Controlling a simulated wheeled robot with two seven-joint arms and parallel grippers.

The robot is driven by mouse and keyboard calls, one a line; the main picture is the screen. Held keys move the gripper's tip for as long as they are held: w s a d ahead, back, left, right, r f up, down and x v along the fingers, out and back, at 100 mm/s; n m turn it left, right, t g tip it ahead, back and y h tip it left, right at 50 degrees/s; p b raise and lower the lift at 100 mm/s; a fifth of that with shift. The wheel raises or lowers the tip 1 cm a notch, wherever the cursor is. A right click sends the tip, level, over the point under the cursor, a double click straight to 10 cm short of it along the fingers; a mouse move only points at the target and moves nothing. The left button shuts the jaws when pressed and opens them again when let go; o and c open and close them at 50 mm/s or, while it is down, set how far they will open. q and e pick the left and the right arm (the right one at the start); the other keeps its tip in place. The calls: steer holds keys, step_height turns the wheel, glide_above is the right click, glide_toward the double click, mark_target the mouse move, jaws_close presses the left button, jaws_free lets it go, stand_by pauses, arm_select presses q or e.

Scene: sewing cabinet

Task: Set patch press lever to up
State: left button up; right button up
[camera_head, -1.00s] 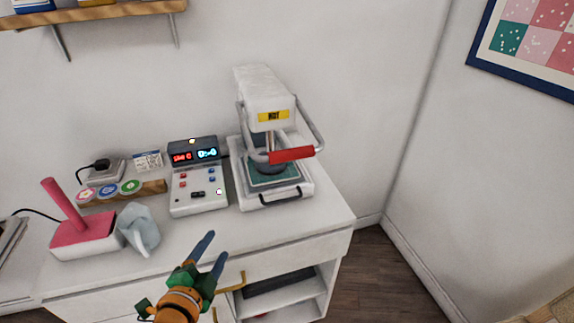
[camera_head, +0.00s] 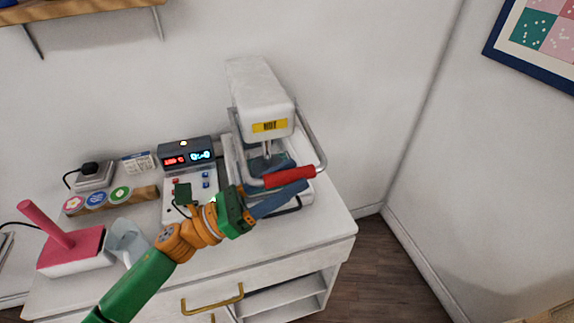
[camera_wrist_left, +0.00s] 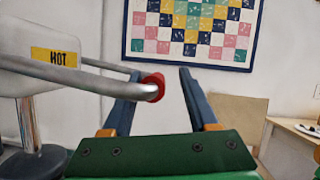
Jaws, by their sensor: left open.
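The patch press (camera_head: 262,90) is a white machine with a yellow HOT label, standing at the right end of the cabinet top. Its lever is a grey metal loop with a red grip (camera_head: 289,176), low in front of the press. My left gripper (camera_head: 288,196) is open, its blue fingers just below and in front of the red grip in the head view. In the left wrist view, the red grip (camera_wrist_left: 154,84) shows end-on beside the left finger, towards the gap between the fingers (camera_wrist_left: 158,88). I cannot tell whether they touch. My right gripper is not in view.
A control box (camera_head: 187,155) with lit displays stands left of the press, partly hidden by my arm. The right wall (camera_head: 470,180) is beyond open floor.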

arm_select(q)
steer(key=shift+w+d, duration=0.15)
steer(key=shift+w, duration=0.1)
steer(key=shift+w+f, duration=0.2)
steer(key=shift+s+r, duration=0.1)
steer(key=shift+s, duration=0.05)
jaws_close()
stand_by(0.9)
